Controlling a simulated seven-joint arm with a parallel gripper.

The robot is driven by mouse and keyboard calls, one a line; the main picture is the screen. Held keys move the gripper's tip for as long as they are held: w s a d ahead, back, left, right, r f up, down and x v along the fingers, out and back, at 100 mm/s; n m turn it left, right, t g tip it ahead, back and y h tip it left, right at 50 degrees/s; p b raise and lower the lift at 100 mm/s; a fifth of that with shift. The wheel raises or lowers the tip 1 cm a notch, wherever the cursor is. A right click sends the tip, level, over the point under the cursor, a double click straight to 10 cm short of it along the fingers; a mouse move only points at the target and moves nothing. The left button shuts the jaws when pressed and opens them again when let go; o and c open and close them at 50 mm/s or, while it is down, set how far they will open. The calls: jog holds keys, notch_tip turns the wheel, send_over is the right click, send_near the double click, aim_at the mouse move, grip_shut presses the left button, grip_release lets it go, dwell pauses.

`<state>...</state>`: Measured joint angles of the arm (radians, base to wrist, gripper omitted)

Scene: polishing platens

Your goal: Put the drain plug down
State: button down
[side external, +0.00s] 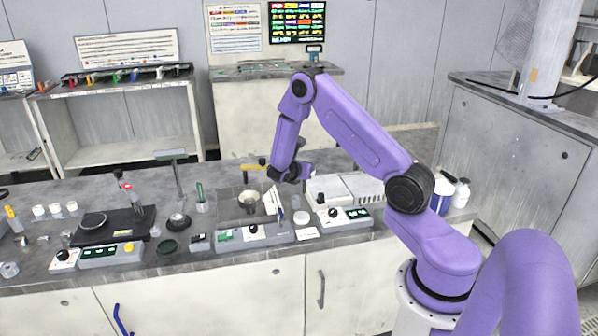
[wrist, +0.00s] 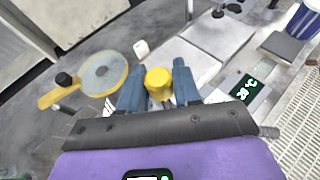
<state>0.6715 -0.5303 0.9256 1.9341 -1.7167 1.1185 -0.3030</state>
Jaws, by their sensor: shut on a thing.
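My gripper (wrist: 158,88) is shut on a yellow round-topped piece, which looks like the drain plug (wrist: 158,80), held between the two blue-grey fingers in the wrist view. Its lower part is hidden by my gripper. In the side view my gripper (side external: 272,174) hangs over the middle of the bench, near the polishing station with the round bowl (side external: 248,199). The fingers are too small there to show the plug clearly. I cannot tell whether the plug touches anything beneath it.
A yellow-rimmed round disc with a handle (wrist: 102,72) lies left of my gripper in the wrist view. A unit with a green display (wrist: 244,88) is at right. On the bench (side external: 200,257) stand a black platen unit (side external: 112,228), a lamp-like stand (side external: 178,190) and white boxes (side external: 330,188).

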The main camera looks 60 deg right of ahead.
jog(key=s+a+r, duration=0.3)
jog(key=s+a, duration=0.1)
jog(key=s, duration=0.1)
jog(key=w+a+n+t+y, duration=0.1)
jog(key=w+a+n+t, duration=0.15)
jog(key=w+a, duration=0.45)
jog(key=w+a+n+t+y, duration=0.1)
jog(key=w+a+n+t, duration=0.15)
jog(key=a, duration=0.75)
jog(key=w+d+f, duration=0.2)
jog(key=w+f, duration=1)
jog(key=w, duration=0.2)
jog(key=shift+f, duration=0.2)
jog(key=shift+d, duration=0.1)
jog(key=c, duration=0.8)
grip_release()
jog(key=shift+f, duration=0.15)
